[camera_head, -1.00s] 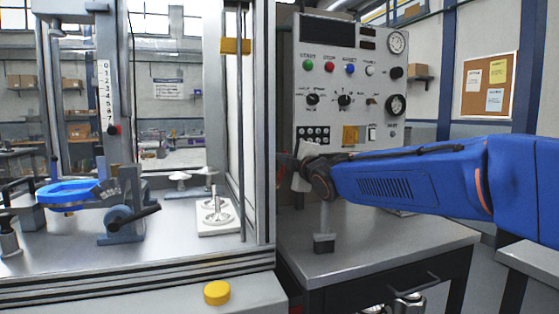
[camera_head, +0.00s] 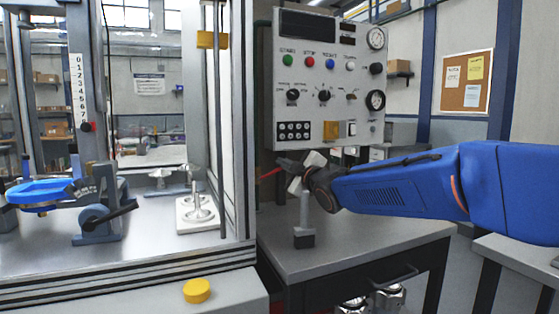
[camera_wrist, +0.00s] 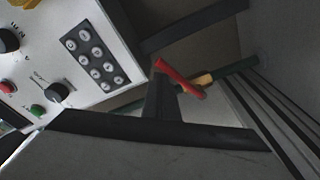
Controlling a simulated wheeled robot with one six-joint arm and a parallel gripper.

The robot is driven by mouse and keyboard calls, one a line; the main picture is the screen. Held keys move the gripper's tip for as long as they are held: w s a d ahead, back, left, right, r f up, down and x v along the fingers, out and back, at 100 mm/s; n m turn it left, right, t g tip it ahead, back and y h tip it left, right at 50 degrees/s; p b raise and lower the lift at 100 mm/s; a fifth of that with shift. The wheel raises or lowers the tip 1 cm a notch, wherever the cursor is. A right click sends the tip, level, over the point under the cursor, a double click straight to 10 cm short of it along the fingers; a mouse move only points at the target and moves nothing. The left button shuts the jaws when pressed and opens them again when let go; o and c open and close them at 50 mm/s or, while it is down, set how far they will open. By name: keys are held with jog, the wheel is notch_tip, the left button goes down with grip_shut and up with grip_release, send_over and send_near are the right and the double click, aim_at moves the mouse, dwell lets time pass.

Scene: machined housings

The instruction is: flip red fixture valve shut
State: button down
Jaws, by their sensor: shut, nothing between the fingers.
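The red valve handle (camera_head: 268,174) shows in the head view as a short red bar just left of my gripper (camera_head: 287,166), between the machine enclosure and the control panel. My gripper is shut and holds nothing.
The control panel (camera_head: 300,105) with knobs and buttons stands behind my gripper. A grey post (camera_head: 304,215) stands on the metal bench (camera_head: 370,245) below it. The enclosure frame (camera_head: 235,120) is close on the left. The bench's right part is clear.

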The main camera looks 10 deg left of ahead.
jog(key=f+m, duration=0.1)
jog(key=m, duration=0.1)
jog(key=f+m, duration=0.1)
jog(key=m, duration=0.1)
jog(key=d+f+m, duration=0.1)
jog(key=m, duration=0.1)
jog(key=shift+w+d+f+t+h, duration=0.1)
jog(key=shift+w+f+t+h, duration=0.2)
jog(key=shift+w+t, duration=0.1)
jog(key=shift+f, duration=0.35)
jog(key=shift+r, duration=0.1)
notch_tip(320, 180, up, 11)
jog(key=shift+f, duration=0.1)
dwell(0.4)
